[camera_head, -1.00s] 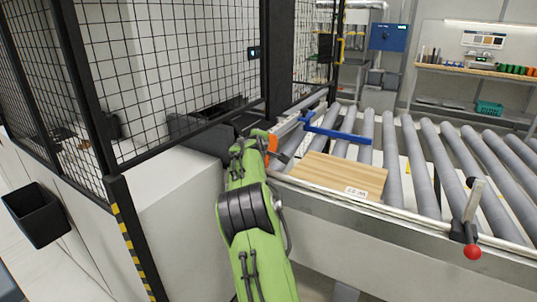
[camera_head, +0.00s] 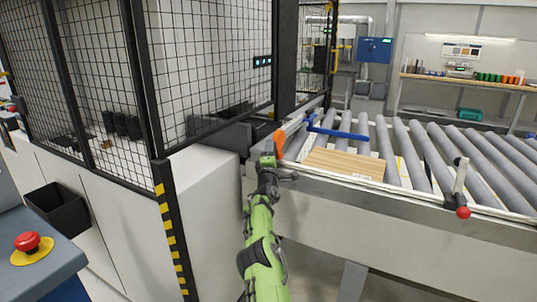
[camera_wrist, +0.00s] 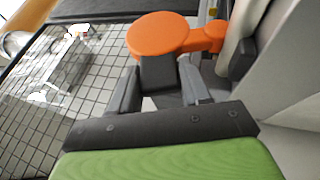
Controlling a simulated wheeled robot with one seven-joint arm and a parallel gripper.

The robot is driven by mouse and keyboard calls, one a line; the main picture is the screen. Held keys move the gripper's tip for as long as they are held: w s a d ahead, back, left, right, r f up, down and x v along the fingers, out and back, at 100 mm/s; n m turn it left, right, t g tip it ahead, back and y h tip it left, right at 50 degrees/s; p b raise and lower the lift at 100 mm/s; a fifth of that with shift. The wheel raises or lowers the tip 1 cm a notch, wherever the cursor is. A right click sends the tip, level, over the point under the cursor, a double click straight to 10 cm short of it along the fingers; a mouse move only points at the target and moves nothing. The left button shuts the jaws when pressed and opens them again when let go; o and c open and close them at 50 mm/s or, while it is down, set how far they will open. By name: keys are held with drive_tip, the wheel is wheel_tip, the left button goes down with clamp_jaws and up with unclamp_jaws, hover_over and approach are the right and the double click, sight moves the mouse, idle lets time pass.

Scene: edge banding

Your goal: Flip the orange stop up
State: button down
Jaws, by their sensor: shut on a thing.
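The orange stop (camera_head: 279,142) is at the left end of the roller conveyor, beside the fenced machine. In the wrist view it shows as a round orange disc (camera_wrist: 157,32) with a short arm running right to a smaller rounded end. My gripper (camera_head: 269,155) is right at the stop, at its lower left side. In the wrist view my gripper (camera_wrist: 160,78) is shut on the stop, with a dark block between the fingers just under the disc. The exact contact is partly hidden by the fingers and disc.
A wood panel (camera_head: 343,164) with a label lies on the rollers. A blue bar (camera_head: 338,133) crosses the rollers behind it. A red-knobbed lever (camera_head: 462,200) stands on the front rail. The fence post with yellow-black stripes (camera_head: 171,235) rises left of my arm.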

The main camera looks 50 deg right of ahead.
drive_tip(key=shift+f, duration=0.1)
idle(0.6)
drive_tip(key=c, duration=0.6)
unclamp_jaws()
drive_tip(key=shift+a, duration=0.1)
drive_tip(key=shift+s+a+f+b, duration=0.15)
drive_tip(key=shift+a+f+b, duration=0.15)
drive_tip(key=shift+b, duration=0.1)
drive_tip(key=b+v, duration=0.1)
drive_tip(key=v, duration=1.4)
drive_tip(key=shift+b, duration=0.3)
drive_tip(key=shift+s+d+f, duration=0.1)
drive_tip(key=shift+d, duration=0.05)
